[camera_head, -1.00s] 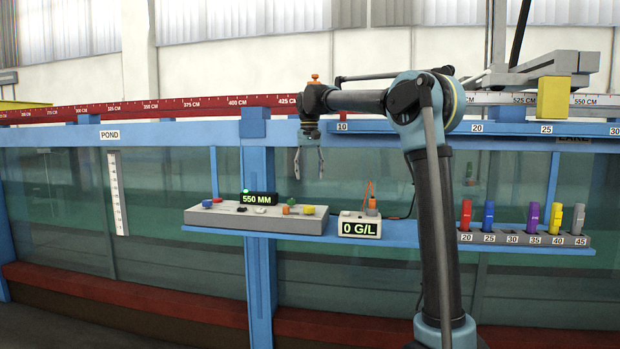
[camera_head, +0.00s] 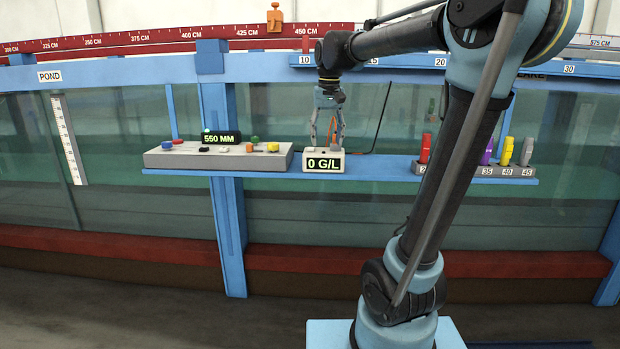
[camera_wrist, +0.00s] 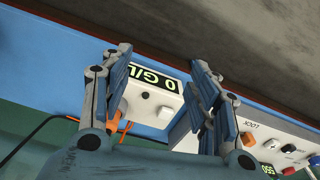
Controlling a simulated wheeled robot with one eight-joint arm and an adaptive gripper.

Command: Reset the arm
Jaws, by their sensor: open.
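My gripper (camera_head: 327,138) points downward in the head view, at the end of my bent arm. Its two fingers are apart. It is in line with the white meter box (camera_head: 310,154), whose display reads 0 G/L. In the wrist view, the open fingers of my gripper (camera_wrist: 162,68) frame the same meter box (camera_wrist: 150,104). I see nothing held between them. An orange piece (camera_head: 332,131) shows between the fingers in the head view; whether they touch it I cannot tell.
A blue shelf (camera_head: 385,172) runs along the glass flume. A grey control panel (camera_head: 215,161) with knobs and a 550 MM display (camera_head: 220,138) stands left. A numbered rack (camera_head: 505,171) with coloured pieces stands right, partly behind my arm. An orange pointer (camera_head: 275,17) sits by the red scale.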

